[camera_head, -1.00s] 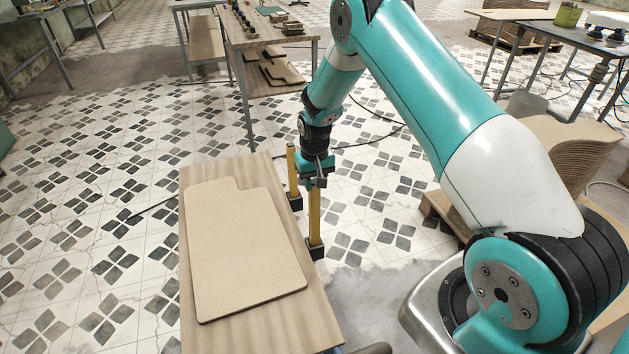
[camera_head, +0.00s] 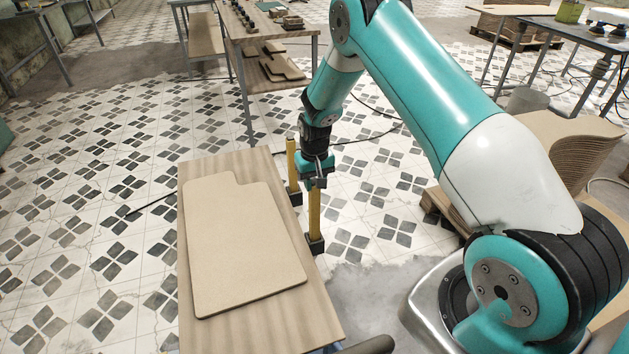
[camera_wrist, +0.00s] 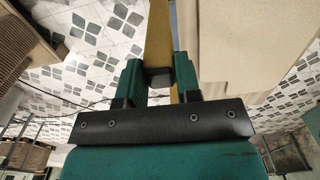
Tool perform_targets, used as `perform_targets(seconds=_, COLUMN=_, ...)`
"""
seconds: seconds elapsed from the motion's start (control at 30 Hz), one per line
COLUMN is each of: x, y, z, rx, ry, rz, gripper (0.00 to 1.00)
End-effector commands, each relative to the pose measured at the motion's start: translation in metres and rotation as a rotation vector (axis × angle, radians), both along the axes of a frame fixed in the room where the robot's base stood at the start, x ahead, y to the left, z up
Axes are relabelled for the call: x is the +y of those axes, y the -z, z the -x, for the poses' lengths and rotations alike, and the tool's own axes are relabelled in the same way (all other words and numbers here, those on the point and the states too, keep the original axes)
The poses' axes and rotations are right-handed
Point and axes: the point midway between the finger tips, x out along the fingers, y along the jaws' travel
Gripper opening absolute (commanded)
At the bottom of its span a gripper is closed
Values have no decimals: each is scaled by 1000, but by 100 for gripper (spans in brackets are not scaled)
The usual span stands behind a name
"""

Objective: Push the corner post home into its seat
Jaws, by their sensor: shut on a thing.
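A yellow corner post (camera_head: 314,214) stands upright at the right edge of the wooden table, its lower end at a black seat (camera_head: 315,244). Whether it is fully down in the seat cannot be told. My gripper (camera_head: 316,180) is shut on the post's upper part. A second yellow post (camera_head: 291,163) stands farther back along the same edge, in another black seat (camera_head: 296,198). In the wrist view, a yellow post (camera_wrist: 158,35) runs between the green fingers (camera_wrist: 158,80), with a dark block between them.
A flat tan board (camera_head: 243,245) with a cut corner lies on the wooden table (camera_head: 195,335). Behind stands a workbench (camera_head: 262,45) with small parts. Curved stacked boards (camera_head: 570,150) stand at the right. Tiled floor is open at the left.

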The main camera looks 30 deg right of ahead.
Motion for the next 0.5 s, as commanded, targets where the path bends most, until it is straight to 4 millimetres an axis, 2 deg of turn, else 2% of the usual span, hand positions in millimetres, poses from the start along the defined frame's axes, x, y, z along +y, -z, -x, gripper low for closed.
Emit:
perform_targets(seconds=0.27, x=0, y=8, z=0, rx=-1, ry=0, rz=0, gripper=0)
perform_targets(seconds=0.3, x=0, y=6, z=0, rx=-1, ry=0, rz=0, gripper=38)
perform_targets(seconds=0.4, x=0, y=6, z=0, rx=-1, ry=0, rz=0, gripper=61)
perform_targets(seconds=0.5, x=0, y=6, z=0, rx=-1, ry=0, rz=0, gripper=61)
